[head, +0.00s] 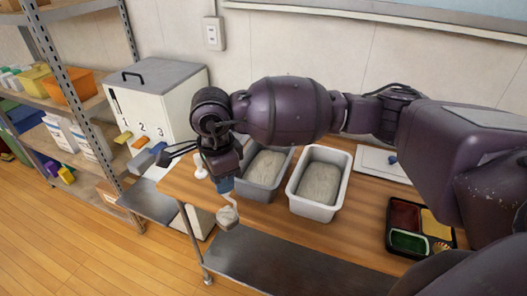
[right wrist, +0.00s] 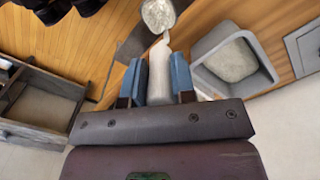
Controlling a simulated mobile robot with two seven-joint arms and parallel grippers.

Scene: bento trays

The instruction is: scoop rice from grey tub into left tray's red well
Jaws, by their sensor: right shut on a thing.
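My right gripper (head: 224,182) is shut on the white handle of a scoop (head: 228,214). In the right wrist view the blue fingertips (right wrist: 158,80) clasp the handle, and the scoop's bowl (right wrist: 158,14) holds pale rice. The scoop hangs beyond the table's left front edge, left of the grey tub (head: 271,192). The grey tub also shows in the right wrist view (right wrist: 205,84), with rice inside. A black bento tray (head: 424,254) sits at the right, with a red well (head: 405,213), a green well and a yellow well. My left gripper is not seen.
A white tub (head: 313,212) of pale grain stands right of the grey tub. A white board (head: 378,160) lies behind. A white cabinet numbered 1 to 3 (head: 155,100) and a metal shelf (head: 75,95) stand left. My right arm crosses above the table.

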